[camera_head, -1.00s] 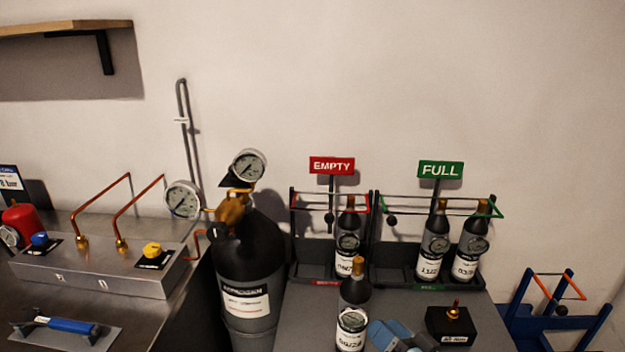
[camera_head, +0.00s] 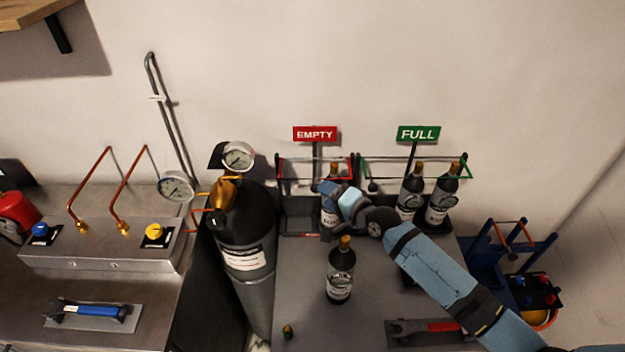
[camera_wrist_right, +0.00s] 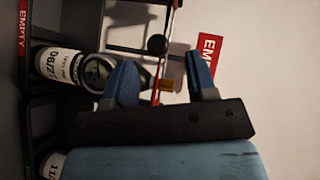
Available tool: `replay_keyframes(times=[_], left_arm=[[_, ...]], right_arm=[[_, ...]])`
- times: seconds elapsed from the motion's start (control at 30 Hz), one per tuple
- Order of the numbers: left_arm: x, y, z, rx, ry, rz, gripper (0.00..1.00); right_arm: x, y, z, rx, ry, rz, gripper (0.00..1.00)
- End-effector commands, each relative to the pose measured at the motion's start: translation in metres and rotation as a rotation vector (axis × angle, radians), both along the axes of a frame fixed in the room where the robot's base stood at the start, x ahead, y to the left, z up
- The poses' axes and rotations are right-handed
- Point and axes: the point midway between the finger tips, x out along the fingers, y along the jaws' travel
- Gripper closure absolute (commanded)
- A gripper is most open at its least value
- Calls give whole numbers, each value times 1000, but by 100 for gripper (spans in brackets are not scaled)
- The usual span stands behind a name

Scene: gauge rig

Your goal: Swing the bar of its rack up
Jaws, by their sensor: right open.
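The EMPTY rack (camera_head: 300,228) stands at the back of the grey table under a red sign (camera_head: 315,134), with a red-ended bar (camera_head: 350,168) across its front. One dark bottle stands inside, partly behind my gripper. The FULL rack beside it has a green-ended bar (camera_head: 464,166) and two bottles (camera_head: 441,198). My right gripper (camera_head: 328,190) is at the EMPTY rack, empty. In the right wrist view its two blue fingers (camera_wrist_right: 160,78) are apart, and the red bar (camera_wrist_right: 168,30) shows between them; contact cannot be told. A black ball knob (camera_wrist_right: 157,45) is close by. My left gripper is out of view.
A lone bottle (camera_head: 340,272) stands mid-table, just left of my right arm. A large dark cylinder (camera_head: 245,245) with gauges stands left of the table. A red-handled tool (camera_head: 440,326) lies at the front. A blue frame (camera_head: 484,250) stands at right.

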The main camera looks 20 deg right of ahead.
Motion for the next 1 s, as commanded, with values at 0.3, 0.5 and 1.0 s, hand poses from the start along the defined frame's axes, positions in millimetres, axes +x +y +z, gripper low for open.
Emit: replay_keyframes(times=[0.3,0.5,1.0], left_arm=[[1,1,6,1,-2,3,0],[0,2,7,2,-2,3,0],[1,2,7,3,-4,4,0]], right_arm=[[44,22,-8,0,-4,-1,48],[57,29,-12,-1,-3,-1,48],[58,29,-13,-1,-3,-1,100]])
